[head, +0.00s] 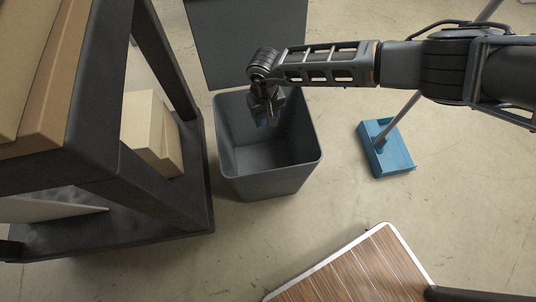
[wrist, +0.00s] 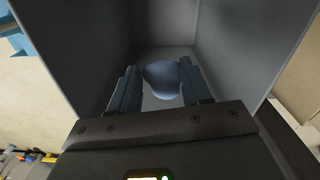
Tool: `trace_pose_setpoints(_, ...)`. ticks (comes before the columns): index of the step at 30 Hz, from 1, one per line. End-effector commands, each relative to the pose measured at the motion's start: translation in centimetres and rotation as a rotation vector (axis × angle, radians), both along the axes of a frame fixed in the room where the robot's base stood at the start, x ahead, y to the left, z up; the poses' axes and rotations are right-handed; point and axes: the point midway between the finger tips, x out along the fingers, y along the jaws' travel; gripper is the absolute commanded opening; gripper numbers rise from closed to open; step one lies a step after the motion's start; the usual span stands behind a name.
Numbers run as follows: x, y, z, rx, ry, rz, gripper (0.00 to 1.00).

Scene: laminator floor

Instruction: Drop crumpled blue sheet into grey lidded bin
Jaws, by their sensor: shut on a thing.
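The grey bin (head: 270,178) stands on the floor in the middle of the head view, with its lid (head: 245,40) swung up at the far side. My gripper (head: 266,118) points down over the bin's opening, near its far side. In the wrist view my gripper (wrist: 160,90) is shut on the crumpled blue sheet (wrist: 162,80), which shows as a rounded bluish lump between the fingers. The bin's inner walls (wrist: 90,40) surround it in that view. In the head view the sheet is mostly hidden by the fingers.
A dark shelf rack (head: 165,225) with cardboard boxes (head: 150,130) stands close on the bin's left. A blue dustpan (head: 385,150) with a long handle is on the floor to the right. A wood-topped table (head: 350,270) is at the front. Floor between them is clear.

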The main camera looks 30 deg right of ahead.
Motion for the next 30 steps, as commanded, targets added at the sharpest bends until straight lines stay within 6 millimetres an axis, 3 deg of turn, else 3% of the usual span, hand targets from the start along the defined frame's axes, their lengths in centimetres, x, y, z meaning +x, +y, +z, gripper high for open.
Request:
trace_pose_setpoints(8, 0.0, 0.0, -0.1, 0.000, -0.001, 0.000, 0.20)
trace_pose_setpoints(9, 0.0, 0.0, -0.1, 0.000, -0.001, 0.000, 0.52)
trace_pose_setpoints(17, 0.0, 0.0, -0.1, 0.000, -0.001, 0.000, 0.76)
trace_pose_setpoints(25, 0.1, 0.0, 0.1, 0.000, -0.001, 0.001, 0.78)
trace_pose_setpoints(30, 0.2, -0.1, 2.0, -0.001, -0.004, 0.002, 0.78)
